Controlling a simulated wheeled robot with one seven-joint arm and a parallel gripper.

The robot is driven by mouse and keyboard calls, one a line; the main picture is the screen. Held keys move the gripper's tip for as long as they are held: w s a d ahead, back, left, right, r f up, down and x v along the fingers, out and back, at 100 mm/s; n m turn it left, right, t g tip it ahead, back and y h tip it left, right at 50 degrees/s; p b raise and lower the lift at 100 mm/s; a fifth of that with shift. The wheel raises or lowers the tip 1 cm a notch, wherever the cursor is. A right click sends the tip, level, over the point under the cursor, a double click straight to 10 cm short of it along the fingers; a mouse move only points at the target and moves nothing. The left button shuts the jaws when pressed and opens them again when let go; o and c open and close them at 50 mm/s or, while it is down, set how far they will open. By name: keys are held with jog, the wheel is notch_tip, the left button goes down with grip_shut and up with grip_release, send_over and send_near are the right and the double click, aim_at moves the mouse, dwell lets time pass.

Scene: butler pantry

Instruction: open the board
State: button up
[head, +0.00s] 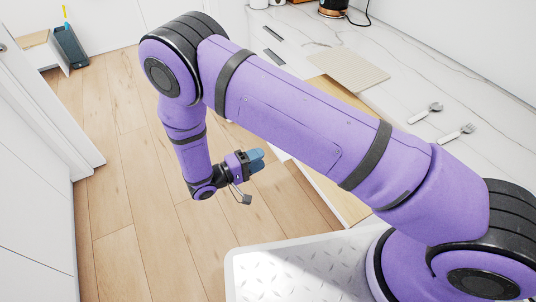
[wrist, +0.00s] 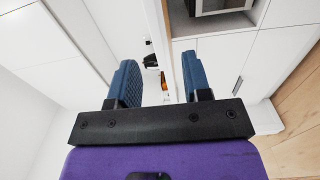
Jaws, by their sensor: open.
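My gripper (head: 258,160) hangs beyond the counter's front edge, above the floor, with its blue fingers pointing right. In the wrist view (wrist: 160,84) the two fingers are apart with nothing between them. A pale wooden surface with a white edge (head: 338,198) shows below my arm at the counter front; it may be the board, but my arm hides much of it. Another wooden strip (head: 340,92) shows above my arm beside a beige textured mat (head: 347,70). I cannot tell whether the two wooden parts are one piece. The gripper is apart from them.
The marble counter (head: 405,75) holds a spoon (head: 426,113), a fork (head: 456,132) and a kettle (head: 333,8). White cabinets (wrist: 222,65) show in the wrist view. The wooden floor (head: 125,180) left of the gripper is clear. A white door (head: 55,100) stands at the left.

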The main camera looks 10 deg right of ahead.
jog(key=v, duration=0.6)
dwell(0.4)
jog(key=w+d+r+m+g+y, duration=0.1)
jog(key=d+r+g+y, duration=0.3)
jog(key=r, duration=0.6)
jog(key=w+d+r+m+g+y, duration=0.1)
jog(key=d+r, duration=0.6)
jog(key=r, duration=0.3)
jog(key=w+d+r+m+g+y, duration=0.1)
jog(key=d+r+g+y, duration=0.3)
jog(key=r, duration=0.6)
jog(key=s+d+r+m+t+y, duration=0.15)
jog(key=s+d+r+y, duration=0.25)
jog(key=s+d+r, duration=0.55)
jog(key=s+d+r+t+y, duration=0.2)
jog(key=s+d+r+t, duration=0.1)
jog(key=s, duration=0.2)
jog(key=s+d+r+t+y, duration=0.2)
jog(key=s+d+r+t, duration=0.1)
jog(key=s, duration=0.3)
jog(key=shift+s+d+t, duration=0.15)
jog(key=shift+d+t, duration=0.1)
jog(key=shift+t, duration=0.1)
